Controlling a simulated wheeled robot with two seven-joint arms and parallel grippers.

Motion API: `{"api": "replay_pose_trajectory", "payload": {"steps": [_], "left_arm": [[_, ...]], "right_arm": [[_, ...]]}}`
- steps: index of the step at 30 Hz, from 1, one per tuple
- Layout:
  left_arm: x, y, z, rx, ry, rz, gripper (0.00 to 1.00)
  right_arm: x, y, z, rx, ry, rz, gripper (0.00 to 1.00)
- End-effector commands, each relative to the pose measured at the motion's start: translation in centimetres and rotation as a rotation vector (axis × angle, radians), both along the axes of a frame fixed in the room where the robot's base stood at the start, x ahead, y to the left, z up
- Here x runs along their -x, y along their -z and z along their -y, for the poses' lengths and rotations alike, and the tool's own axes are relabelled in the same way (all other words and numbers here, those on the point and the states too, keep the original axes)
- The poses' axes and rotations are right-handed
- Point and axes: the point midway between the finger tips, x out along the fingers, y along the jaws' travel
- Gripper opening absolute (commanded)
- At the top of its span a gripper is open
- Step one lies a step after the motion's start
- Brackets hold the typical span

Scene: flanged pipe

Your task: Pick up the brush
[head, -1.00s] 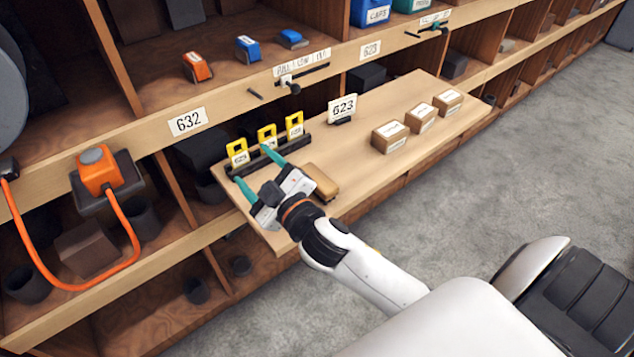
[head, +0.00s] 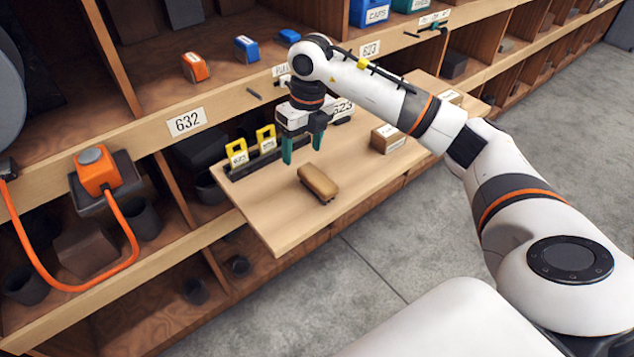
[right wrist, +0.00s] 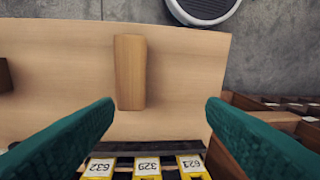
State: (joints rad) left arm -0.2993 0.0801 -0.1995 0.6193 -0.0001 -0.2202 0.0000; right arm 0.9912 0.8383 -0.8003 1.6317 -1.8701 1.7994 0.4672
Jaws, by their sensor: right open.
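The brush (head: 318,182) lies on the pull-out wooden board, with a tan wooden back and a dark underside. It also shows in the right wrist view (right wrist: 130,72), left of centre and ahead of the fingertips. My right gripper (head: 301,156) is open and empty, pointing down above the board, behind the brush and a little left of it in the head view. In the right wrist view its two teal fingers (right wrist: 160,106) are wide apart, with nothing between them. My left gripper is not in view.
A dark rack with yellow numbered tags (head: 238,153) stands behind the brush, close to the gripper. A small labelled box (head: 387,139) sits to the right. Board is clear around the brush. An orange device with a hose (head: 97,172) is at left.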

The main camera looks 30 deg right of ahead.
Motion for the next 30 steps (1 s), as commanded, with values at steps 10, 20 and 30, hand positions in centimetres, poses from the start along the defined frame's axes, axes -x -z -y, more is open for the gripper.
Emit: {"api": "replay_pose_trajectory", "payload": {"steps": [10, 20, 30], "left_arm": [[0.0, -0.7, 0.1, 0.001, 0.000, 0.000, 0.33], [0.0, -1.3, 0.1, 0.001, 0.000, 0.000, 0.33], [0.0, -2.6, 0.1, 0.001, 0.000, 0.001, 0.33]], "right_arm": [[0.4, 2.3, 3.1, 0.113, 0.053, -0.043, 0.65], [0.4, 5.9, 3.1, 0.111, 0.052, -0.038, 0.65], [0.7, 10.4, 3.2, 0.109, 0.052, -0.038, 0.65]]}}
